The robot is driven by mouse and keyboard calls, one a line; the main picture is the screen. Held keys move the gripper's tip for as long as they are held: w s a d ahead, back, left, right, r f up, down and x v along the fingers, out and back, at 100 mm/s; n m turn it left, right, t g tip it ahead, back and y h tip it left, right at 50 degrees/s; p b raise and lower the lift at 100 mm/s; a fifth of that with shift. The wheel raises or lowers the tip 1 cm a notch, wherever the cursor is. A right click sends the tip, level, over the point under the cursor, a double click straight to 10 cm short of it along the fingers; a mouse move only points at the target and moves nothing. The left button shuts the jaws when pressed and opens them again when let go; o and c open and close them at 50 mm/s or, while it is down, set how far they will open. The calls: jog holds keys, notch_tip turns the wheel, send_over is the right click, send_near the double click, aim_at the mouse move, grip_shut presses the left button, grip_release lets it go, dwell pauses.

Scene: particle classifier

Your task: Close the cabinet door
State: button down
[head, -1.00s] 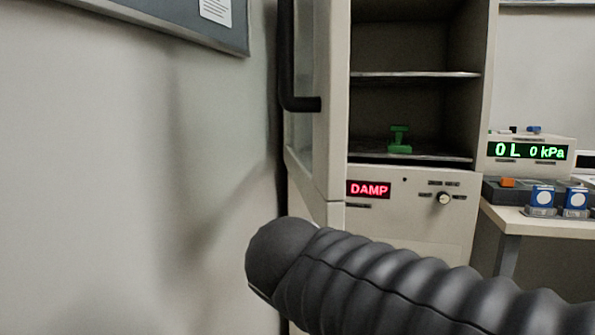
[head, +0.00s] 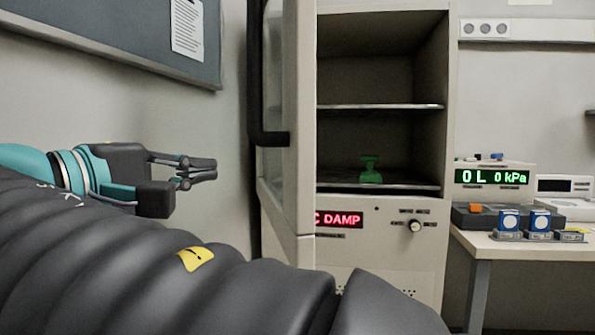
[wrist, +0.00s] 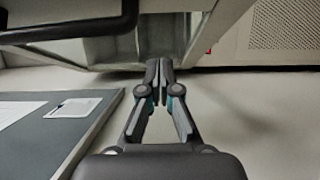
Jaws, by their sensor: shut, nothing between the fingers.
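The cabinet door (head: 300,145) stands open, swung outward on the left side of the cabinet (head: 390,260). It has a pale frame, a glass pane and a black bar handle (head: 254,80) on its left face. My gripper (head: 212,170) is shut and empty, left of the door in front of the wall, apart from the handle in the head view. In the wrist view, the shut fingertips (wrist: 160,72) point toward the door's glass (wrist: 165,38), with the handle (wrist: 75,30) at upper left. I cannot tell whether the fingertips touch the door.
A green object (head: 370,170) sits on the cabinet's lower shelf. A grey board (head: 120,40) hangs on the left wall. A table (head: 530,247) with instruments stands at right. My dark arm sleeve fills the lower foreground. The cabinet opening is clear of my arm.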

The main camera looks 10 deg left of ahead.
jog(key=w+d, duration=0.7)
jog(key=w, duration=0.1)
dwell(0.4)
